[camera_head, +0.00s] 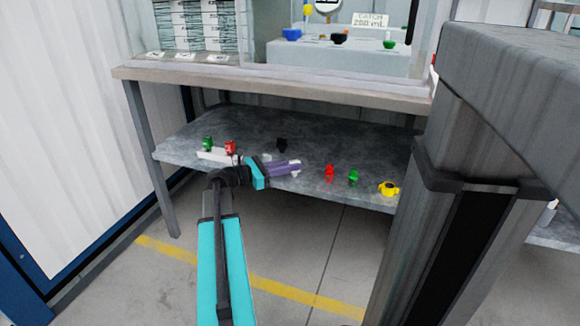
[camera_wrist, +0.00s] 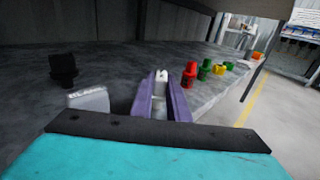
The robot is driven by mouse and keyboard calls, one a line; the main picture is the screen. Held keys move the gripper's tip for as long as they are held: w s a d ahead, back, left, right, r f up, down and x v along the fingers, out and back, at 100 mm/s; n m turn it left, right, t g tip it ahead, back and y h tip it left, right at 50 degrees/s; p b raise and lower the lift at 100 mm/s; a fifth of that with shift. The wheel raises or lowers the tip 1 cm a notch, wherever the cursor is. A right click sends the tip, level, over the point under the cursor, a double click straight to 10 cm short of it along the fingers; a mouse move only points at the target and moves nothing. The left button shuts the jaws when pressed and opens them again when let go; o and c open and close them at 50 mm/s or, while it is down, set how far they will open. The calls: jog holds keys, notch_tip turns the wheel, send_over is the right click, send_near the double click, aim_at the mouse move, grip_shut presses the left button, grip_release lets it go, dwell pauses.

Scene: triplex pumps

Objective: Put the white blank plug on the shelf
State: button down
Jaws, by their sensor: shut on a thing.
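My gripper (camera_head: 296,167) reaches in over the lower shelf (camera_head: 315,154) of the bench. Its purple fingers are shut on the white blank plug (camera_wrist: 161,78), which shows between the fingertips in the wrist view. In the head view the white plug (camera_head: 297,169) shows only as a small pale patch at the fingertips. The plug is at or just above the shelf surface; I cannot tell whether it touches.
A black plug (camera_wrist: 63,68) and a small labelled grey-white block (camera_wrist: 88,99) are left of my gripper. Red (camera_head: 329,172), green (camera_head: 353,178) and yellow (camera_head: 388,188) pieces stand to the right. More green (camera_head: 207,143) and red (camera_head: 230,147) pieces are at left.

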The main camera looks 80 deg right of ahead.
jog(key=c, duration=1.7)
grip_release()
jog(key=shift+w+a+r, duration=0.1)
jog(key=shift+w, duration=0.05)
jog(key=p+v, duration=0.4)
jog(key=v, duration=0.7)
jog(key=shift+w+a, duration=0.15)
jog(key=shift+w, duration=0.15)
